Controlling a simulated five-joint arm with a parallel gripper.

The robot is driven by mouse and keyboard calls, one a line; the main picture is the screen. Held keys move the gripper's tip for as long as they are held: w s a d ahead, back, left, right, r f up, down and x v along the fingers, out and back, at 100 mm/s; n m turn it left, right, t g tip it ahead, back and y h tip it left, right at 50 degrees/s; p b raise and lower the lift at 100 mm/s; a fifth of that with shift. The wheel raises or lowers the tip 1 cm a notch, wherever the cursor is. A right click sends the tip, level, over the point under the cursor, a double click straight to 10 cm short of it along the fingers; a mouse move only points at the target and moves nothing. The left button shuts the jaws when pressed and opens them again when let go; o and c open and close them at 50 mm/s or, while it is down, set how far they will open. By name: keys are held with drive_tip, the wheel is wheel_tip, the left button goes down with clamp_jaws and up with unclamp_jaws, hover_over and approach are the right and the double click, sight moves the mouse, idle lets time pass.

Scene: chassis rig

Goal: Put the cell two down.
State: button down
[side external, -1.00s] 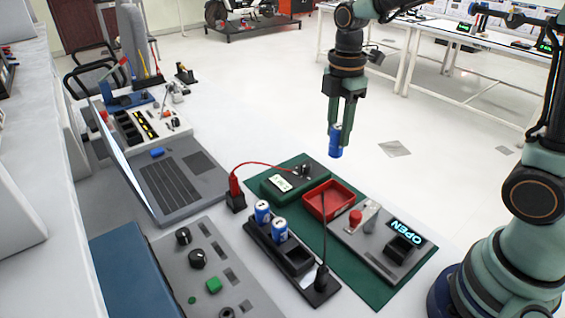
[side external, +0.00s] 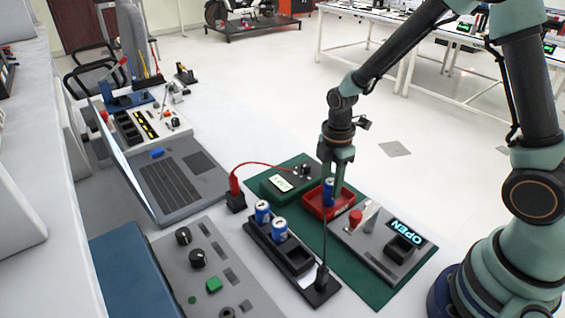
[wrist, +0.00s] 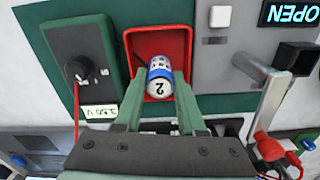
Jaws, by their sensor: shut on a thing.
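Cell two, a blue and white cylinder marked "2", is between the fingers of my gripper (side external: 336,178). It shows in the side external view (side external: 328,192) and in the wrist view (wrist: 160,80). My gripper is shut on it and points down over the red tray (side external: 312,206). In the wrist view the red tray (wrist: 133,45) lies behind and around the cell. I cannot tell whether the cell touches the tray floor. The gripper also shows in the wrist view (wrist: 160,98).
Two blue and white cells (side external: 263,212) stand in a black holder (side external: 302,282) with an empty slot. A grey fixture with an "OPEN" display (side external: 405,233) is right of the tray. A green meter box (side external: 282,183) with a red lead is left. A thin dark probe stands in front.

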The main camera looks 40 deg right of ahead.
sight(332, 181)
drive_tip(key=c, duration=0.5)
unclamp_jaws()
drive_tip(key=shift+f, duration=0.1)
wheel_tip(332, 181, up, 12)
drive_tip(key=s+d+r+m+t, duration=0.1)
drive_tip(key=s+r+m+t, duration=0.4)
drive_tip(key=m, duration=1.1)
drive_tip(key=shift+s+r+t, duration=0.3)
drive_tip(key=shift+s+r, duration=1.6)
drive_tip(key=shift+s, duration=0.1)
